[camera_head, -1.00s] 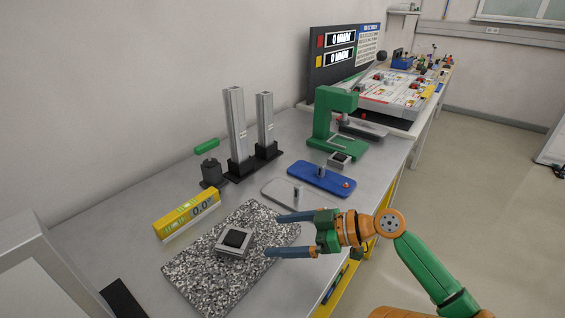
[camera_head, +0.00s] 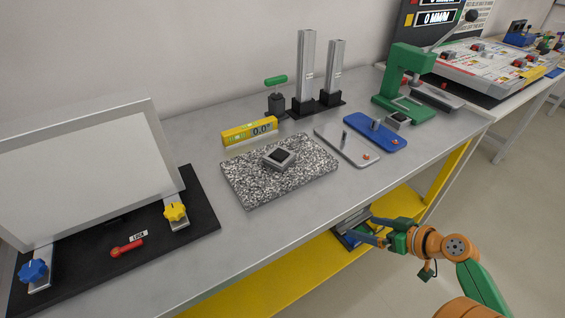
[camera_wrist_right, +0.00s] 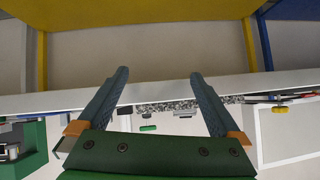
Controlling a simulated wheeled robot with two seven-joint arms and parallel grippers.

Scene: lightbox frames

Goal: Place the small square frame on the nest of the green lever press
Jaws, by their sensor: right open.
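A small grey square frame with a dark centre (camera_head: 279,157) sits on the speckled granite plate (camera_head: 245,192) in the head view. The green lever press (camera_head: 405,70) stands at the back right of the bench. A small grey square block with a dark top, its nest (camera_head: 397,119), is at the front of the press. My right gripper (camera_head: 362,228) is open and empty, in front of the bench's front edge, apart from the frame and press. Its two spread fingers also show in the right wrist view (camera_wrist_right: 158,75). My left gripper is not in view.
A blue plate (camera_head: 362,133) and a grey plate (camera_head: 338,150) lie between granite and press. A yellow level (camera_head: 248,132) and two metal columns (camera_head: 305,75) stand behind. A lightbox-like panel on a black base (camera_head: 200,225) fills the left. A yellow shelf (camera_head: 270,285) runs below the bench.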

